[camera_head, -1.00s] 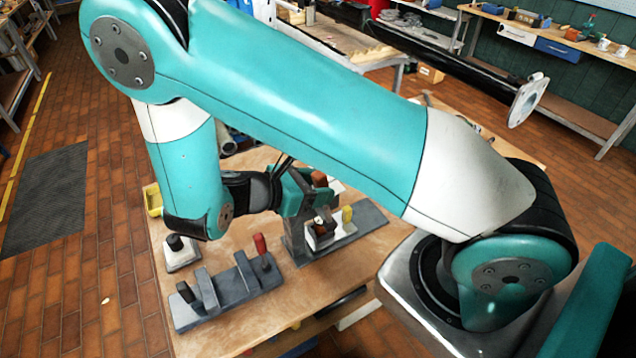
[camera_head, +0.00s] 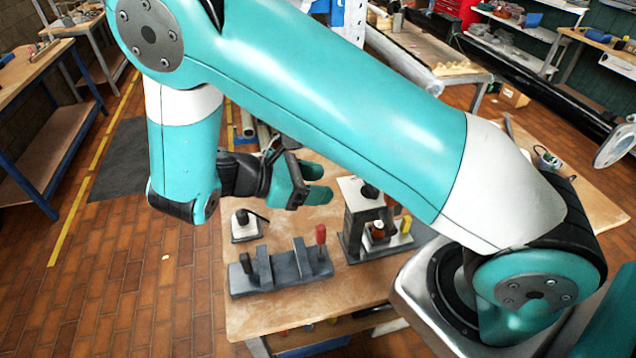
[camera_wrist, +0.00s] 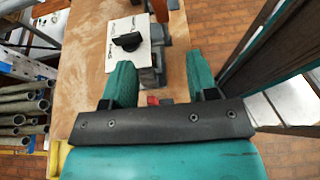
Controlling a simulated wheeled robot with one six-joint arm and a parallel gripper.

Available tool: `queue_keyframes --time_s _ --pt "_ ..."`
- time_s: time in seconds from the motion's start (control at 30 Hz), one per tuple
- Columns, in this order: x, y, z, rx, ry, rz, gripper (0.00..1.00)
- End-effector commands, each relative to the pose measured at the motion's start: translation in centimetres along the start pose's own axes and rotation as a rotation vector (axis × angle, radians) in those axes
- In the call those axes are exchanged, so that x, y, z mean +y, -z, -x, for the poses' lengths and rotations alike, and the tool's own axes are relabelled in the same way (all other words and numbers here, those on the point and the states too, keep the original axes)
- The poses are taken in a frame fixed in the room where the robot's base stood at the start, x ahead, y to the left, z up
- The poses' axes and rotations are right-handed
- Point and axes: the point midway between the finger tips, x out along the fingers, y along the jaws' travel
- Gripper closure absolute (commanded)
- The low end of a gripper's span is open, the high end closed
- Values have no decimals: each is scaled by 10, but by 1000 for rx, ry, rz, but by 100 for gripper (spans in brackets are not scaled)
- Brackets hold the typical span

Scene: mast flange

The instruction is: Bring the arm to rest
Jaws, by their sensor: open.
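My gripper (camera_head: 315,184) is teal with a dark palm bar and hangs above the wooden workbench in the head view. Its two teal fingers are apart in the wrist view (camera_wrist: 160,80), with nothing held between them. My teal and white arm crosses the head view and hides part of the bench. Below the gripper stands a grey rack (camera_head: 283,276) with a black handle and a red handle (camera_head: 320,234). To the right is a dark grey upright fixture (camera_head: 362,215) with a brown part and a yellow handle (camera_head: 406,224).
The wooden workbench (camera_head: 262,318) has bare surface along its front. A small white block with a black knob (camera_head: 245,225) stands at its left. A white plate with a black knob (camera_wrist: 133,45) shows in the wrist view. Pipes (camera_wrist: 22,108) lie at its left. The brick floor at left is open.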

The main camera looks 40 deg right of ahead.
Motion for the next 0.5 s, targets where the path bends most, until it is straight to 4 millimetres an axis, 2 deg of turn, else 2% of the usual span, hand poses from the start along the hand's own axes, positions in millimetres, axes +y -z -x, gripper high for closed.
queue_keyframes --time_s 0.4,0.5 --pt "0 0 -1 0 0 0 47" --pt "2 7 -4 60 8 -18 47"
